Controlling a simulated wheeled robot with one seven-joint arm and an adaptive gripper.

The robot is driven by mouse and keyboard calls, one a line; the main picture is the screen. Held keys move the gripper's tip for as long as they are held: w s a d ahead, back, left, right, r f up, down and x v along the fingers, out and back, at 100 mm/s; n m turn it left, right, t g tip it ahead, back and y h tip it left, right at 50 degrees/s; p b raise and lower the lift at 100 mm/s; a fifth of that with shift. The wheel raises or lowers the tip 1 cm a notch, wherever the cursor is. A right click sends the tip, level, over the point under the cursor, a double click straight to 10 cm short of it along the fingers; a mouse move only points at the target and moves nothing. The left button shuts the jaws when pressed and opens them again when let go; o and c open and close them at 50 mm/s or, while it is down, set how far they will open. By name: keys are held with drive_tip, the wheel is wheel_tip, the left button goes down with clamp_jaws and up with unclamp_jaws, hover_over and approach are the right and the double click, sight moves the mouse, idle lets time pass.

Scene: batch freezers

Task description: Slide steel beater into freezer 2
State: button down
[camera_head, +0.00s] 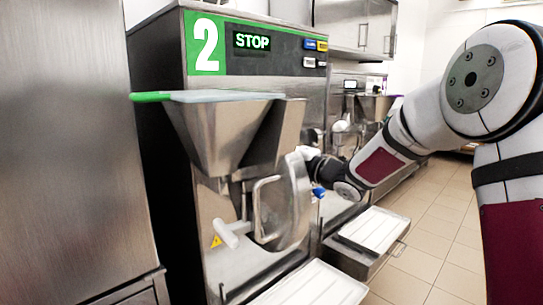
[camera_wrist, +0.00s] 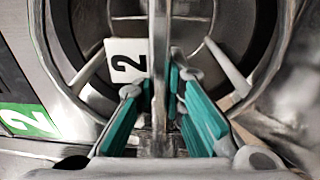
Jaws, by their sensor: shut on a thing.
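Freezer 2 (camera_head: 255,75) is a steel machine with a green panel, a large white "2" and a display reading STOP. Its round steel door (camera_head: 288,205) stands at the front and hides my fingers in the head view. In the wrist view, my gripper (camera_wrist: 158,90) has its teal fingers shut on the upright bar of the steel beater (camera_wrist: 158,40). Angled steel arms show on both sides of the bar. A white tag with a black "2" (camera_wrist: 125,62) is behind the left finger. A round rim surrounds the beater; how deep the beater sits cannot be told.
A steel hopper (camera_head: 215,130) with a green-edged lid juts out above the door. A white handle (camera_head: 230,232) projects below it. A tray (camera_head: 310,285) lies at the front. Another machine (camera_head: 352,110) stands to the right. Tiled floor (camera_head: 440,230) is clear at right.

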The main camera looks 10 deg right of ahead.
drive_tip(key=shift+f+b+x, duration=0.2)
drive_tip(key=shift+b+x, duration=0.95)
drive_tip(key=shift+x, duration=2.8)
drive_tip(key=shift+w+d, duration=0.2)
drive_tip(key=shift+f+b, duration=0.45)
drive_tip(key=c, duration=1.6)
unclamp_jaws()
drive_tip(key=shift+f, duration=0.1)
drive_tip(key=v, duration=1.2)
drive_tip(key=shift+s+r, duration=0.1)
drive_tip(key=shift+r, duration=0.15)
